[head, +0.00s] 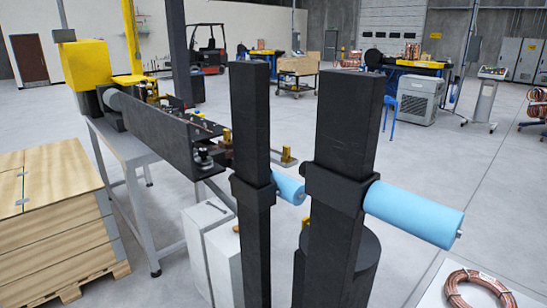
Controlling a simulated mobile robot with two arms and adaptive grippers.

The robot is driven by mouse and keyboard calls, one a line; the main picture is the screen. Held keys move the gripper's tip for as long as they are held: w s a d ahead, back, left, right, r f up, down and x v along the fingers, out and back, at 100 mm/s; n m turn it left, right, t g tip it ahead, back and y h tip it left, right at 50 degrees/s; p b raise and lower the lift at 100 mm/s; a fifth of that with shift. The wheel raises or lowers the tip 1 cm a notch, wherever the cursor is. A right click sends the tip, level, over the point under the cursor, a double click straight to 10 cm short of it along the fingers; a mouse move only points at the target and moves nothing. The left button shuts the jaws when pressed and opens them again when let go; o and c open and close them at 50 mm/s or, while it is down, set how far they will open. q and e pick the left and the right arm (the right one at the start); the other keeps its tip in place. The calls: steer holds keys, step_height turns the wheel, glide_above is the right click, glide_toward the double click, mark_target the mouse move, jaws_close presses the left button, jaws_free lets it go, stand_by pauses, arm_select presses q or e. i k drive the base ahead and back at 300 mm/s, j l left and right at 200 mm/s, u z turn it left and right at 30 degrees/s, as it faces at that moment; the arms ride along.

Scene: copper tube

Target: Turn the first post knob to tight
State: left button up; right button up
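Two black upright posts stand close in front of me. The nearer, thicker post (347,125) is right of the centre, and the thinner post (250,115) is to its left. Each carries a black sliding collar, one on the nearer post (334,188) and one on the thinner post (247,190). A light blue roller (414,212) sticks out right from the nearer collar, and a smaller-looking blue roller (288,188) from the other. I cannot clearly make out a knob on either post, nor its setting. Neither of my grippers is in view.
A long dark machine (160,130) on a grey table stands to the left. A copper coil (478,290) lies on a white surface at the lower right. Open grey floor (490,190) extends to the right.

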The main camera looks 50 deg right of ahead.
mark_target(302, 169)
steer(key=i+z, duration=0.35)
steer(key=i+j+z, duration=0.2)
steer(key=i+z, duration=0.15)
steer(key=i, duration=0.2)
steer(key=i+z, duration=0.15)
steer(key=z, duration=0.3)
steer(key=i+j+z, duration=0.1)
steer(key=z, duration=0.35)
steer(key=i+j+z, duration=0.15)
steer(key=z, duration=0.3)
steer(key=i+j+z, duration=0.2)
steer(key=z, duration=0.2)
steer(key=i+j+z, duration=0.1)
steer(key=z, duration=0.35)
steer(key=j, duration=0.1)
